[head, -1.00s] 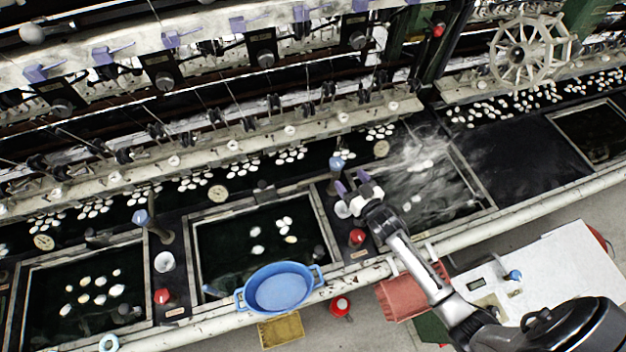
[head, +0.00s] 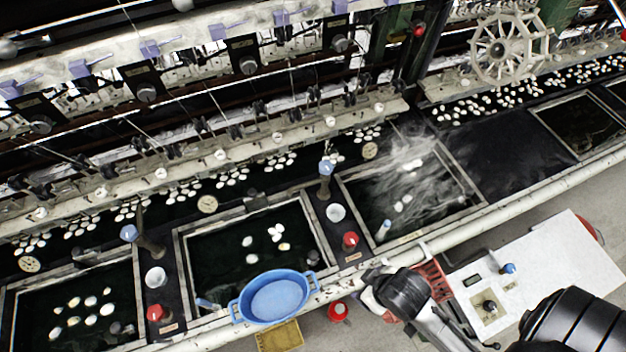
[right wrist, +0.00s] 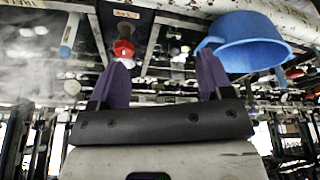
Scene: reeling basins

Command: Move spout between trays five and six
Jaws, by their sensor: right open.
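One blue-topped spout (head: 327,172) stands upright on the dark divider between the middle basin (head: 183,262) and the steaming basin (head: 478,190). Another blue-topped spout (head: 130,236) stands on the divider to the left. I cannot read tray numbers. My right gripper is by the front rail, its fingers hidden behind my wrist in the head view. In the right wrist view my right gripper (right wrist: 162,72) has its purple fingers wide apart with nothing between them. A red knob (right wrist: 123,47) shows beyond one finger. My left gripper is not in view.
A blue tub (head: 275,298) rests at the middle basin's front edge and also shows in the right wrist view (right wrist: 245,42). A white cup (head: 336,212) and a red knob (head: 350,240) share the divider. A red basket (head: 436,281) and white table (head: 545,260) are in front.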

